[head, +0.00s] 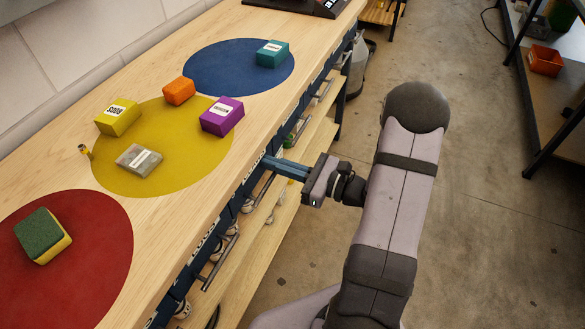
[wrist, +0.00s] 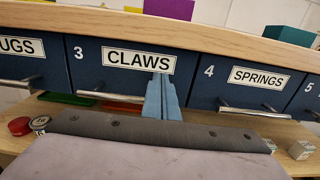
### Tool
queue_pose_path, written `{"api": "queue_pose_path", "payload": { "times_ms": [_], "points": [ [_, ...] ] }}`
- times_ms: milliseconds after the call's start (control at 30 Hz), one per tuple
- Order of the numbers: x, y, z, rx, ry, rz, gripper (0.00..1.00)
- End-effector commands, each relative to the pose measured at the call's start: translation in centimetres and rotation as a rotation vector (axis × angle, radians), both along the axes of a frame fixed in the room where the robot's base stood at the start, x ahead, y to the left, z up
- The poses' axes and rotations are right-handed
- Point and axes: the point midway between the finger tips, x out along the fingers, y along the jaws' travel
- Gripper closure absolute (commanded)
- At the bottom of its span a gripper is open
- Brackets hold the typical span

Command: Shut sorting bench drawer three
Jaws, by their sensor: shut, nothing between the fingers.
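Drawer three (wrist: 90,72) shows in the wrist view as a dark blue front with the number 3, a CLAWS label (wrist: 125,59) and a metal bar handle (wrist: 108,97). Its front looks about level with the neighbouring fronts; a small gap is too hard to tell. The tips are at or very near the front; contact is unclear. In the head view my gripper (head: 270,163) reaches the bench's front edge from the right, and the tabletop hides most of the drawer fronts.
Drawer four (wrist: 205,88), labelled SPRINGS, is to the right. The wooden bench top (head: 150,245) overhangs the drawers and carries a yellow disc (head: 190,165) with several small items. A lower shelf (head: 262,235) with small items lies beneath. The floor (head: 480,230) right of my arm is clear.

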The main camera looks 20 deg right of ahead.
Motion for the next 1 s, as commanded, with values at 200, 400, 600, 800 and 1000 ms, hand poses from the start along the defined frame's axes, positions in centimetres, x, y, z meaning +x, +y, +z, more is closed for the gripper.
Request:
{"api": "queue_pose_path", "payload": {
  "times_ms": [200, 400, 600, 800, 1000],
  "points": [
    [0.1, 0.0, 0.6, 0.004, -0.014, 0.005, 1.00],
    [-1.2, -1.4, 0.5, 0.004, -0.010, 0.000, 1.00],
    [-3.5, -3.8, 0.3, 0.005, -0.008, -0.007, 1.00],
    [-6.2, -6.5, 0.2, 0.003, -0.006, -0.007, 1.00],
    [-8.5, -8.7, 0.1, 0.004, -0.006, -0.005, 1.00]
  ]
}}
